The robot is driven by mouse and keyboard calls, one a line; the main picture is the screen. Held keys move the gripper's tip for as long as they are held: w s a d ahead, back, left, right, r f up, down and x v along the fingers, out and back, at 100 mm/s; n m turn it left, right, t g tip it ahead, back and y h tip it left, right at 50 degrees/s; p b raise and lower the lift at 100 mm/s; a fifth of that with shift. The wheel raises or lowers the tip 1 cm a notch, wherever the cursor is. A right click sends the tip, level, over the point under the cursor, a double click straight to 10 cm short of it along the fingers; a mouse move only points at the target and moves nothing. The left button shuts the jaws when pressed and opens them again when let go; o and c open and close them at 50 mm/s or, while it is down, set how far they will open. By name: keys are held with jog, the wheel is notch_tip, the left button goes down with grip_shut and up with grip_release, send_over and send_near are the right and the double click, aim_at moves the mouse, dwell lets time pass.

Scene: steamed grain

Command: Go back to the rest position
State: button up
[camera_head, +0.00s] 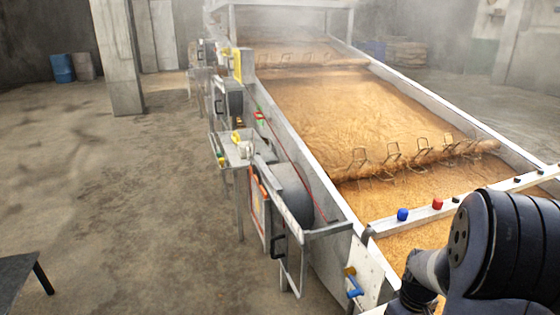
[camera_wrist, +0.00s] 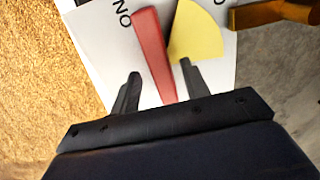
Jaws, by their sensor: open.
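My gripper (camera_wrist: 160,68) is open in the wrist view, its two dark fingers apart. A red lever (camera_wrist: 152,50) shows between the fingers in the picture, with a gap on either side. Its depth relative to the fingertips I cannot tell. Behind it are a white panel (camera_wrist: 95,40) with black letters and a yellow sector (camera_wrist: 196,36). In the head view my dark arm fills the lower right corner, and my gripper is out of sight there.
A long metal trough (camera_head: 305,150) of steaming brown grain (camera_head: 345,105) runs away from me. Its crossbar carries a blue knob (camera_head: 402,214) and a red knob (camera_head: 437,203). A side panel (camera_head: 372,272) has a blue handle (camera_head: 355,287). The floor at left is mostly clear.

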notch_tip(320, 180, up, 9)
jog(key=p, duration=0.2)
notch_tip(320, 180, down, 11)
jog(key=b, duration=0.2)
jog(key=shift+b, duration=0.4)
jog(key=shift+f, duration=0.2)
jog(key=m, duration=0.6)
jog(key=shift+a+m+b, duration=0.25)
jog(key=shift+m+b, duration=0.05)
jog(key=shift+b, duration=0.1)
